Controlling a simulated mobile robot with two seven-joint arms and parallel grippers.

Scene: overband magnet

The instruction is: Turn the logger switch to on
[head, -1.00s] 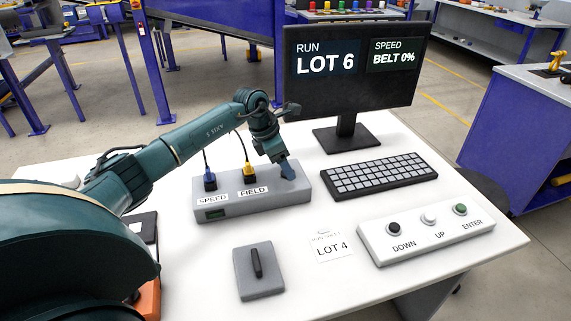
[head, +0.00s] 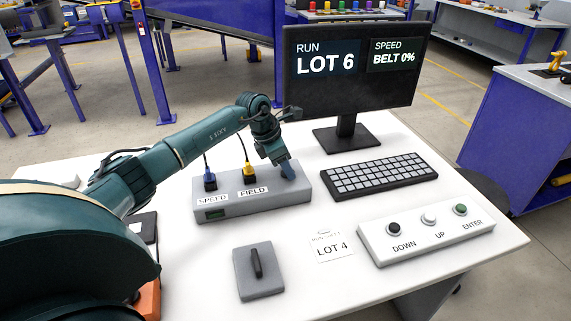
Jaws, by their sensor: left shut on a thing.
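The long grey logger box (head: 235,207) lies on the white table, with a small dark display at its left front. A blue plug (head: 210,181) sits above the SPEED label and a yellow plug (head: 249,174) above the FIELD label. My left gripper (head: 288,170) points down onto the right end of the box and is shut on the logger switch there. The fingers hide the switch, so I cannot tell its position. My right gripper is not in view.
A grey block with a black lever (head: 256,263) lies in front of the box. A monitor (head: 350,85) reads RUN LOT 6, BELT 0%. A keyboard (head: 378,177), a LOT 4 card (head: 333,247) and a DOWN, UP, ENTER panel (head: 425,235) are on the right.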

